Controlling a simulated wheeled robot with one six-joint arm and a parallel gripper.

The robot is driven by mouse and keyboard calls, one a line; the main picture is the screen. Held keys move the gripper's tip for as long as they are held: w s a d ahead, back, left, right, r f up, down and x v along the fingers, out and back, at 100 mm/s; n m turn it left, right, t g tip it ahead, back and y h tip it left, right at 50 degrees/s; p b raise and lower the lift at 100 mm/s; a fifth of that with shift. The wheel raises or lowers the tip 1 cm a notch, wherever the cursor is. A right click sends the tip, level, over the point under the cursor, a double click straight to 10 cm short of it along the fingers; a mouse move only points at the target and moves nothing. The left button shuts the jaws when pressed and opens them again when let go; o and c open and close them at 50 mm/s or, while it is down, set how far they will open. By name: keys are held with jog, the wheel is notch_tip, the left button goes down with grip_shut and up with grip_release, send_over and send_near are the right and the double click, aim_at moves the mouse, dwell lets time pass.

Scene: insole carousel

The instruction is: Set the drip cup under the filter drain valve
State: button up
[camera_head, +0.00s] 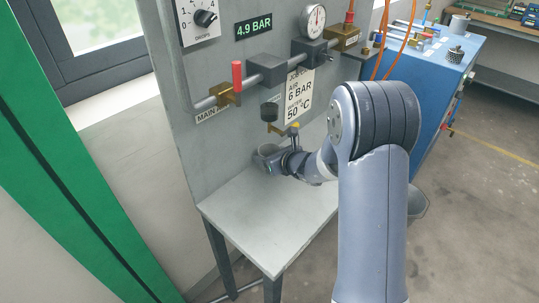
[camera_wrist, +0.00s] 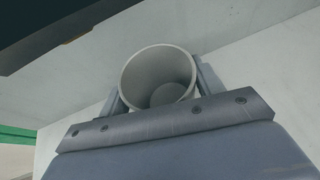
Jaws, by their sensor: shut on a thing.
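The drip cup, a pale grey open-topped cup (camera_wrist: 160,62), stands upright between my gripper's fingers (camera_wrist: 158,88) in the wrist view. My gripper is shut on it from both sides, and the cup looks empty. In the head view the cup (camera_head: 267,150) and my gripper (camera_head: 272,160) are close to the grey panel, low above the back of the table. A dark cylindrical part (camera_head: 270,112) with a brass fitting, seemingly the filter drain valve (camera_head: 276,129), is just above the cup. I cannot tell whether the cup's base touches the table.
The grey table (camera_head: 262,222) is otherwise bare in front. The upright panel (camera_head: 200,150) carries a pipe with a red-handled valve (camera_head: 237,80), a gauge (camera_head: 313,20) and signs. A blue cabinet (camera_head: 432,80) stands at right. A green upright (camera_head: 60,170) is at left.

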jog(key=o, duration=1)
jog(key=shift+c, duration=0.2)
jog(key=shift+r, duration=0.1)
jog(key=shift+r+p, duration=0.2)
jog(key=shift+p, duration=0.25)
jog(key=v, duration=1.2)
jog(key=shift+f, duration=0.15)
